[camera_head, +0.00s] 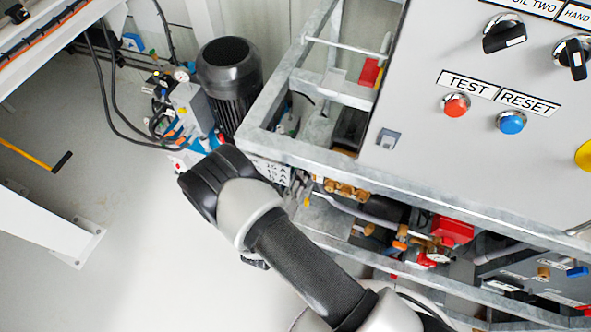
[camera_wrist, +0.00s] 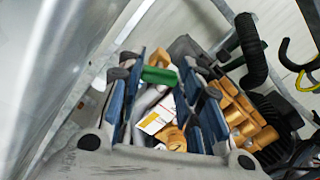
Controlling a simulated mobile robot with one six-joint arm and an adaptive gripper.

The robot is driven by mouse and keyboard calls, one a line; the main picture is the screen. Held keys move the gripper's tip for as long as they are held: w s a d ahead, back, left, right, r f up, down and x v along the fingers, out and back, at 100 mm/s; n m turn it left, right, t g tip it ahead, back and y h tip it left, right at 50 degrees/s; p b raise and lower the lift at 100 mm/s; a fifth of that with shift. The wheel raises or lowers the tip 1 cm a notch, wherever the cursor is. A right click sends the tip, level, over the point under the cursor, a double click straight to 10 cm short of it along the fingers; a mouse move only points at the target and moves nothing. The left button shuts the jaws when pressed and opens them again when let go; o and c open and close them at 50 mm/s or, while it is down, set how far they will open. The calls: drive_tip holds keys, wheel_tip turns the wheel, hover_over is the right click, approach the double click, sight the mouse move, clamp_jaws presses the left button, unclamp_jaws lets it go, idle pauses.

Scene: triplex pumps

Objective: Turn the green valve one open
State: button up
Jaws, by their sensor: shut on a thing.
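The green valve handle (camera_wrist: 158,75) shows in the wrist view as a short green bar between the tips of my gripper (camera_wrist: 160,68). My gripper's two blue-padded fingers stand on either side of it and are shut on it. Silver pipe, a white and yellow label (camera_wrist: 157,119) and a brass fitting (camera_wrist: 172,138) lie behind, between the fingers. In the head view my wrist and arm reach in beside the pump frame and hide the gripper tips and the green valve.
A grey control panel (camera_head: 430,130) on a galvanized frame (camera_head: 350,170) fills the right. A black motor (camera_head: 229,75) stands behind my wrist. Brass fittings (camera_wrist: 240,118) and a black hose (camera_wrist: 250,52) sit close right of the fingers. The floor (camera_head: 120,250) at left is mostly clear.

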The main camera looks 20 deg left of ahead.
drive_tip(key=n, duration=1.2)
drive_tip(key=shift+f, duration=0.15)
drive_tip(key=shift+n, duration=0.3)
drive_tip(key=o, duration=1.1)
drive_tip(key=shift+a, duration=0.1)
drive_tip(key=shift+c, duration=0.2)
drive_tip(key=s, duration=1.2)
drive_tip(key=shift+a, duration=0.45)
